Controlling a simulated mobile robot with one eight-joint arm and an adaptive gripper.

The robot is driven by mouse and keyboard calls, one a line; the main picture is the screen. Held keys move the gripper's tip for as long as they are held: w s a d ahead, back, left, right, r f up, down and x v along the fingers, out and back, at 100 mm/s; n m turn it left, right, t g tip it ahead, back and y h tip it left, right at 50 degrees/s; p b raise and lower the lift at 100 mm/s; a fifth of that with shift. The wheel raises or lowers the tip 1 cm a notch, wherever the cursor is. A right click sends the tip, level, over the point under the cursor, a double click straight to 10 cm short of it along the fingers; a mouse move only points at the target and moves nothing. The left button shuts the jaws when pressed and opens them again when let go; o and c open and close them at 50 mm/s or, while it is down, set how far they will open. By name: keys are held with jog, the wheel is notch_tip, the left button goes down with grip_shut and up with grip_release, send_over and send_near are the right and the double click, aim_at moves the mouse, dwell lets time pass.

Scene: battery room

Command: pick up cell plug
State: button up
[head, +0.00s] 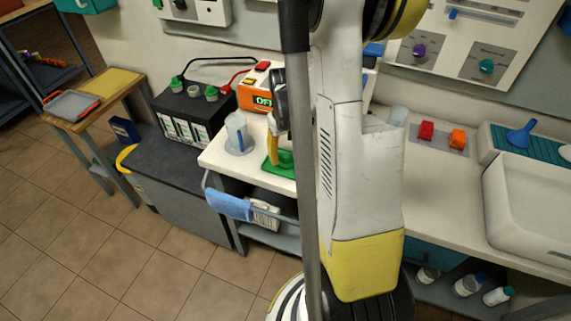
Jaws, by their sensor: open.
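Green cell plugs (211,93) sit on top of the black battery (180,107) at the left, with another green one (176,84) at its left end. A green tray (285,161) lies on the white bench; I cannot tell whether a plug is on it. My gripper (277,132) is the dark part beside the grey pole, over the bench near the tray and right of the battery. It is open, but its fingers are small and partly hidden by the pole. A narrow yellow shape (272,149) shows just below it; I cannot tell what it is.
An orange charger (256,91) is behind, with black and red cables running toward the battery. A blue cloth (229,204) hangs on the bench's front rail. A white sink (525,205) is at the right. The tiled floor at lower left is clear.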

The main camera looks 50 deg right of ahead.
jog(key=shift+f, duration=0.45)
jog(key=shift+r, duration=0.1)
jog(key=c, duration=1)
